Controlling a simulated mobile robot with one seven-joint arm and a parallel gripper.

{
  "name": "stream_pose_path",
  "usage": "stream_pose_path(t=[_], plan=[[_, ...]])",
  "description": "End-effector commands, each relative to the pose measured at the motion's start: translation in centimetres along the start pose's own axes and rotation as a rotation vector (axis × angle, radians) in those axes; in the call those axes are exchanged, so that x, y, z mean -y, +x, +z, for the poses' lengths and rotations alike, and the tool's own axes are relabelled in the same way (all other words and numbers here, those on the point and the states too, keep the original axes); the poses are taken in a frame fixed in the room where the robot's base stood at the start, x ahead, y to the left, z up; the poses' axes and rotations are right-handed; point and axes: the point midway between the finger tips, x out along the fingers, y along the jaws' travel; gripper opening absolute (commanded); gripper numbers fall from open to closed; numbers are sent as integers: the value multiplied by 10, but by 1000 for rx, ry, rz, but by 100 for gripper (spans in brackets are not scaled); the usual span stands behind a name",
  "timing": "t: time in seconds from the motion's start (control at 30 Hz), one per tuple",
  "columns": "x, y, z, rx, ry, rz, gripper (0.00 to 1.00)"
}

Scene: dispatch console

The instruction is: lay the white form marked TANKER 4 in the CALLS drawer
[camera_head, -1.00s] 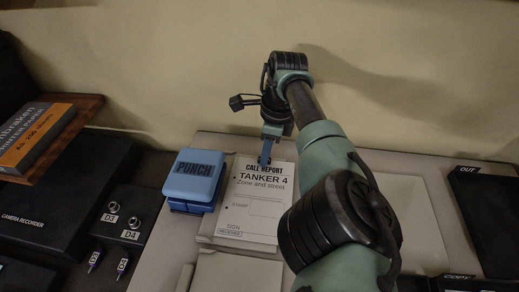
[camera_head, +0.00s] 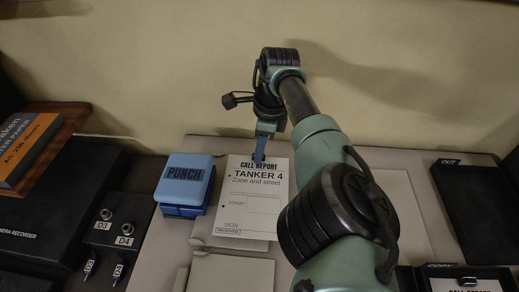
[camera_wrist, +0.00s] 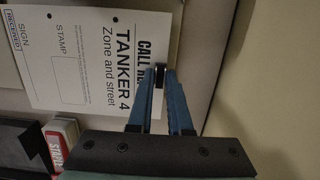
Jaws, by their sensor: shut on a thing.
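The white TANKER 4 form (camera_head: 250,205) is a call report sheet with printed title, stamp and sign fields. My gripper (camera_head: 260,157) is shut on its top edge, near the words CALL REPORT. In the wrist view the blue fingertips (camera_wrist: 157,73) pinch the edge of the form (camera_wrist: 75,50). In the head view the sheet hangs over the beige console and looks a little raised from it; the exact gap is hard to judge. I cannot make out the CALLS drawer by any label in these frames.
The blue PUNCH (camera_head: 186,183) stands just left of the form. A black tray marked OUT (camera_head: 481,205) is at the right, with a COPY tray (camera_head: 440,272) nearer, holding a sheet. Black D3 and D4 controls (camera_head: 117,225) are at the left. A wall stands behind.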

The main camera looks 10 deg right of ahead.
Motion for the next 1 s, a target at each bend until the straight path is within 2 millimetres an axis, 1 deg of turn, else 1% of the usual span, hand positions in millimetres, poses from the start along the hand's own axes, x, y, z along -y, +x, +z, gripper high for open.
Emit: stream_pose_path(t=[0.03, 0.6, 0.7, 1.0], plan=[[0, -8, 1, 0, 0, 0, 0], [0, -53, 8, 0, 0, 0, 0], [0, -57, 8, 0, 0, 0, 0], [0, -56, 8, 0, 0, 0, 0]])
